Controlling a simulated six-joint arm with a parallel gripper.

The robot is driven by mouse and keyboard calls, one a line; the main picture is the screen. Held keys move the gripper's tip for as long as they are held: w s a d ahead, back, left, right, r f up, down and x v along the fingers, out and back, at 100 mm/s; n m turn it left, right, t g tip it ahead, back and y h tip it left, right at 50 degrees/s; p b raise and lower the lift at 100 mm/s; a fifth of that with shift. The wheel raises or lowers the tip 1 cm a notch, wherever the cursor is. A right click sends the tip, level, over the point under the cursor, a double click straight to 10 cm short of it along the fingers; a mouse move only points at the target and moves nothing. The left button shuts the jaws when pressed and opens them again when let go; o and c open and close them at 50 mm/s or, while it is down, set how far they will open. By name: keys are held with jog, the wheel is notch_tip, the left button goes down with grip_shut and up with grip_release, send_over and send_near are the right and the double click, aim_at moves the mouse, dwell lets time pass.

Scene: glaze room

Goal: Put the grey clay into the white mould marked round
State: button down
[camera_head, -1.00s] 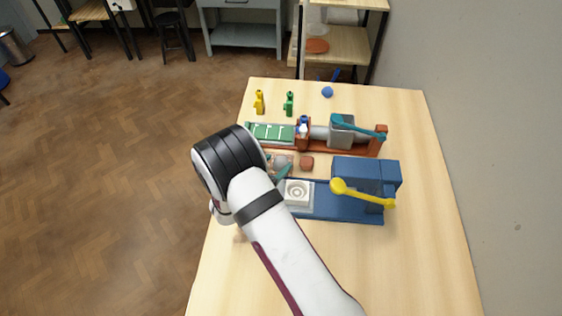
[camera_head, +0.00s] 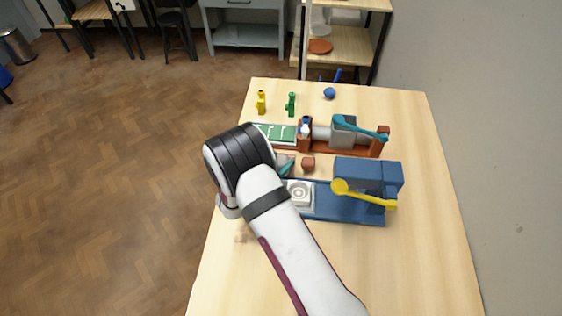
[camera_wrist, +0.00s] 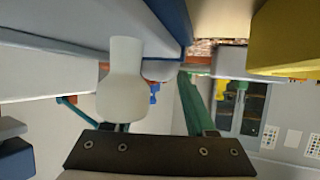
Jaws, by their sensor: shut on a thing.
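The white mould (camera_head: 299,193), marked with round rings, sits at the left end of the blue press (camera_head: 345,207). My gripper (camera_head: 285,169), with teal fingers, is just behind and left of it, partly hidden by my arm. In the wrist view, a pale grey lump (camera_wrist: 122,88) shows close to my fingers, and I take it for the grey clay. My gripper is shut on it. How the fingers grip it is not clear.
A reddish-brown block (camera_head: 308,163) lies behind the mould. A yellow lever (camera_head: 362,196) reaches over the blue press. Behind is an orange press (camera_head: 345,149) with a green tray (camera_head: 275,132). Yellow (camera_head: 261,103) and green (camera_head: 291,104) figures stand farther back. The front table is clear.

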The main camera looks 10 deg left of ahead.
notch_tip(320, 180, up, 9)
jog(key=s+d+r+m, duration=0.1)
jog(key=s+d+r, duration=0.35)
jog(key=s, duration=0.45)
jog(key=shift+h, duration=0.5)
jog(key=f, duration=0.6)
jog(key=s+f, duration=0.1)
jog(key=f, duration=0.2)
jog(key=shift+d+f, duration=0.3)
jog(key=shift+d, duration=0.05)
jog(key=shift+f, duration=0.15)
jog(key=shift+f, duration=0.2)
jog(key=shift+f, duration=0.1)
jog(key=shift+c, duration=1.1)
grip_release()
